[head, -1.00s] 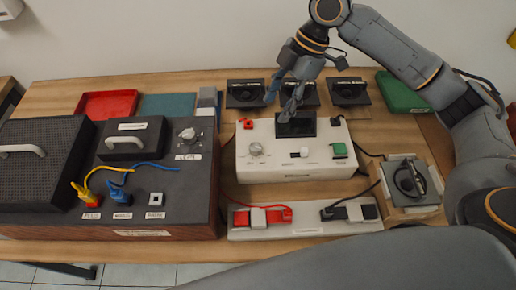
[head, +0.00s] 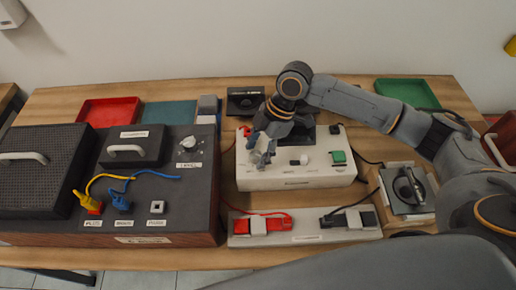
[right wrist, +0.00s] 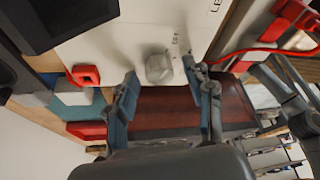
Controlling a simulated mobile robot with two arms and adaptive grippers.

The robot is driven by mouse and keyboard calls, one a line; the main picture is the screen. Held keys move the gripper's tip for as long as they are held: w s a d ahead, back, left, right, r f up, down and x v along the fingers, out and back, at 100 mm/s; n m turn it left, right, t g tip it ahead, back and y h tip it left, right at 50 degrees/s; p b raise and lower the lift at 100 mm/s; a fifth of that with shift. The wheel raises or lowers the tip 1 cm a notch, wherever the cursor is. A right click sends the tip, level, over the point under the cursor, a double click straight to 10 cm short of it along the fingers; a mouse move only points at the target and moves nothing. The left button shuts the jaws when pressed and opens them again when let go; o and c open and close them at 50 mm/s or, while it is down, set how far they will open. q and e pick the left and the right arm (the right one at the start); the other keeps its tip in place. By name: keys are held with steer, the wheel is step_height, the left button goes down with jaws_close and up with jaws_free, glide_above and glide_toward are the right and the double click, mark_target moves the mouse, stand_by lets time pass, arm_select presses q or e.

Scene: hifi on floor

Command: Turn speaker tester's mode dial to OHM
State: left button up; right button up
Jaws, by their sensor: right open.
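The speaker tester (head: 310,178) is a white box in the middle of the table with a dark screen on top. Its round mode dial is at the box's left side; in the head view my right gripper (head: 262,154) covers it. In the right wrist view the pale grey dial (right wrist: 158,68) shows beyond the gap between the fingertips of my right gripper (right wrist: 161,76). The fingers are open, with nothing held; I cannot tell whether they touch the dial. My left gripper is not in view.
A dark speaker cabinet unit (head: 188,205) with yellow and blue plugs stands at left. A strip with red and black clips (head: 300,240) lies in front of the tester. A red tray (head: 108,112) and a green tray (head: 408,92) sit at the back. A dark boxed device (head: 407,190) is at right.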

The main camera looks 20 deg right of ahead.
jaws_close()
steer(key=shift+r+m+p, duration=0.2)
steer(key=shift+m+p, duration=0.2)
steer(key=shift+p, duration=0.4)
steer(key=m+t+p, duration=0.1)
steer(key=m+p, duration=0.1)
steer(key=p, duration=0.1)
steer(key=m+p, duration=0.2)
steer(key=p, duration=0.1)
steer(key=m+t+p, duration=0.1)
steer(key=p, duration=0.2)
steer(key=shift+s+r+m+t, duration=0.1)
steer(key=shift+s+m+t, duration=0.2)
steer(key=shift+m, duration=0.1)
steer(key=shift+f+m+t+h+p, duration=0.2)
steer(key=shift+m+t+h+p, duration=0.25)
steer(key=shift+m+p, duration=0.85)
steer(key=shift+w, duration=0.1)
jaws_free()
